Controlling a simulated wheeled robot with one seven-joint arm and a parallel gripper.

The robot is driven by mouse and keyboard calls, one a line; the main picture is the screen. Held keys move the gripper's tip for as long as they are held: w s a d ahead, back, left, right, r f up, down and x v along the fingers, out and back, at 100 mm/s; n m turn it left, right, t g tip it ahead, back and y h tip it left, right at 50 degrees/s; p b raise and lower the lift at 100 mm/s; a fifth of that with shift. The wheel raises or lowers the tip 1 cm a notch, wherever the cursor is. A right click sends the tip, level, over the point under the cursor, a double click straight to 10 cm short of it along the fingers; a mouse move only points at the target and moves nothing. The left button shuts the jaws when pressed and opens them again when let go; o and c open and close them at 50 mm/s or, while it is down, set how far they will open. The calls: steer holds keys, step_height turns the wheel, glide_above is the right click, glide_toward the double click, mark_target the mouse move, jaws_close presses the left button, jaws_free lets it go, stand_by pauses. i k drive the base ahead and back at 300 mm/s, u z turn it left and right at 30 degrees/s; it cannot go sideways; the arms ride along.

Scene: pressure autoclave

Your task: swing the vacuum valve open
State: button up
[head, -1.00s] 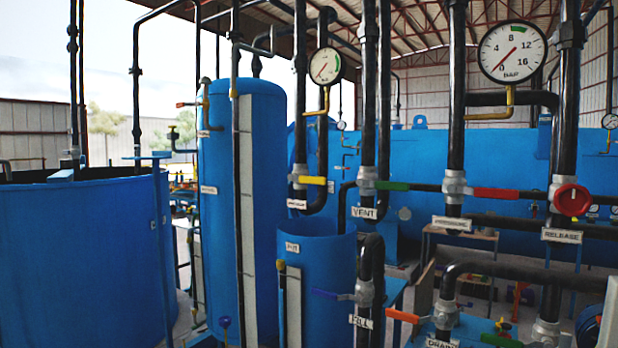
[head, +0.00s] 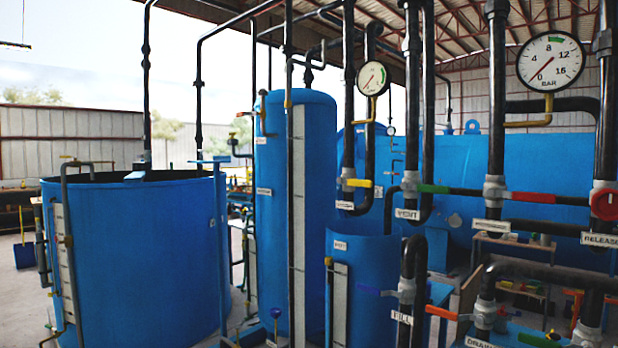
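A valve with a yellow lever (head: 360,183) sits on a vertical black pipe, just right of the tall blue tank. Its lever lies level, crosswise to the pipe, pointing right. The small white label (head: 345,205) under it is too small to read surely; by its place among the labelled valves it may be the vacuum valve. My gripper is not in view, so its state and distance from the lever do not show.
A green lever (head: 433,189) marked VENT and a red lever (head: 534,197) are to the right. A red round handwheel (head: 605,203) is at the right edge. Blue and orange levers are lower. A wide blue tank (head: 130,260) stands left; open floor shows at far left.

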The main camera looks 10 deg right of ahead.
mark_target(349, 182)
steer(key=u, duration=0.4)
steer(key=i, duration=1.55)
steer(key=z, duration=0.05)
